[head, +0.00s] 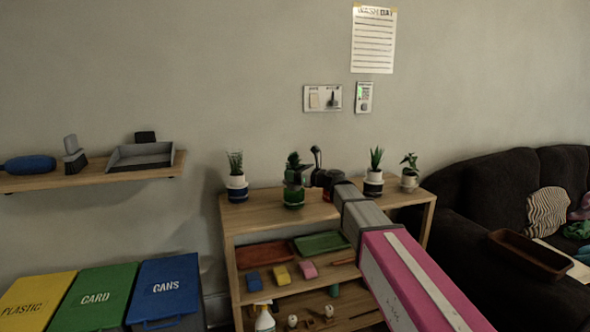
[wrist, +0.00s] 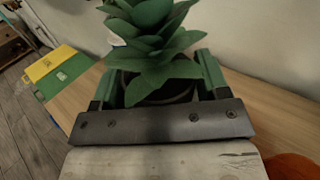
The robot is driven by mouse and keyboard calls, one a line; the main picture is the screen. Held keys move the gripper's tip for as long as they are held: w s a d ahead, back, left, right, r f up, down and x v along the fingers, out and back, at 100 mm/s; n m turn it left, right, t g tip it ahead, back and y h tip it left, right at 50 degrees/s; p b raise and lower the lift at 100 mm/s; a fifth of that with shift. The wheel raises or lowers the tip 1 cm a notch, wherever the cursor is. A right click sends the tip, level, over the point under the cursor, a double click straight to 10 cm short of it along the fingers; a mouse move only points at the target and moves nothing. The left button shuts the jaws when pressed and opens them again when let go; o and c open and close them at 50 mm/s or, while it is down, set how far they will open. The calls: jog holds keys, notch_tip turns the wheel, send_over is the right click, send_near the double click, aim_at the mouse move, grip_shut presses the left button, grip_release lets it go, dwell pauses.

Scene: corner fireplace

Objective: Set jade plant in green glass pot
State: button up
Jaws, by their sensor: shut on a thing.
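A plant with thick, broad green leaves, which I take for the jade plant (head: 293,160), is at my gripper (head: 296,179) above the left part of the shelf top. In the wrist view the leaves of the jade plant (wrist: 150,45) rise from a dark inner pot (wrist: 170,94). My gripper (wrist: 160,88) is shut on this plant, with a finger on each side of the dark pot. The green glass pot (head: 293,198) stands on the shelf top directly below my gripper. My gripper hides the join, so I cannot tell whether the plant rests inside the green pot.
An orange-red object (wrist: 290,167) is close by my gripper. The wall is close behind.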

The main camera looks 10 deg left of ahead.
jog(key=shift+f, duration=1.25)
jog(key=shift+f, duration=0.6)
dwell(0.7)
jog(key=o, duration=0.8)
